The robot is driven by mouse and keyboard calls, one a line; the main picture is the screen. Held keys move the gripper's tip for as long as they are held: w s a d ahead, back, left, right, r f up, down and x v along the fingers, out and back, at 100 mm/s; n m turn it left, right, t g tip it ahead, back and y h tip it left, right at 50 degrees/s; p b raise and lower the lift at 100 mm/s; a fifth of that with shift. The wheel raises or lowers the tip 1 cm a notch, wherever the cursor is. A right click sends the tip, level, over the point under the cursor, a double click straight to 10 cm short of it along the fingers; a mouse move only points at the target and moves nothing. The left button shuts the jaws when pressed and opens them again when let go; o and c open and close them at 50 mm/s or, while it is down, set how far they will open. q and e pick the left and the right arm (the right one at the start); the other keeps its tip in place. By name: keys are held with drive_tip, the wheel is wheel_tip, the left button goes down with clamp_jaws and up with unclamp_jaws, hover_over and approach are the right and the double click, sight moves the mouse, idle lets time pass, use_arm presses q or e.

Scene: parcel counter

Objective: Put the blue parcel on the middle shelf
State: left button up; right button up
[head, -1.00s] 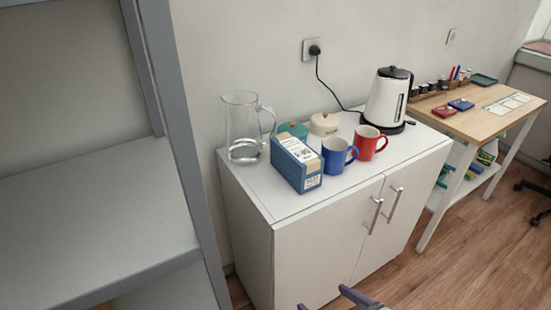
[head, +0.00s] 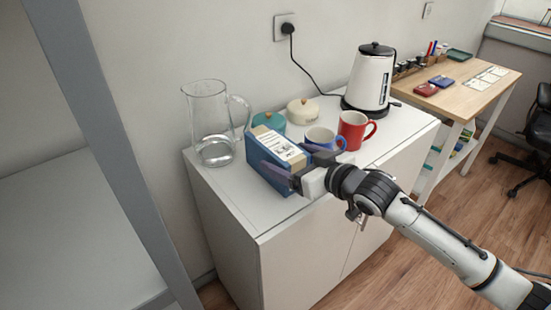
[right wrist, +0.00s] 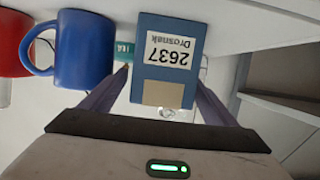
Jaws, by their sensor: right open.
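The blue parcel (head: 262,163) stands on the white cabinet top, with a white label on its upper side. In the right wrist view the parcel (right wrist: 150,30) lies between the fingers, showing a label with "2637". My right gripper (head: 283,157) is open, with one finger on each side of the parcel; I cannot tell whether they touch it. The fingers also show in the right wrist view (right wrist: 163,80). A grey shelf board (head: 60,230) of the rack is at the left; I cannot tell which level it is. My left gripper is out of view.
A glass jug (head: 212,130) stands left of the parcel. A blue mug (head: 322,138) and a red mug (head: 352,130) are close to its right. A grey rack post (head: 110,150) rises at left.

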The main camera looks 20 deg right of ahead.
sight(276, 149)
drive_tip(key=x, duration=0.5)
drive_tip(key=shift+a+r, duration=0.15)
drive_tip(key=shift+r, duration=0.2)
drive_tip(key=c, duration=1.3)
drive_tip(key=shift+r, duration=0.15)
drive_tip(key=c, duration=0.4)
drive_tip(key=shift+r, duration=0.1)
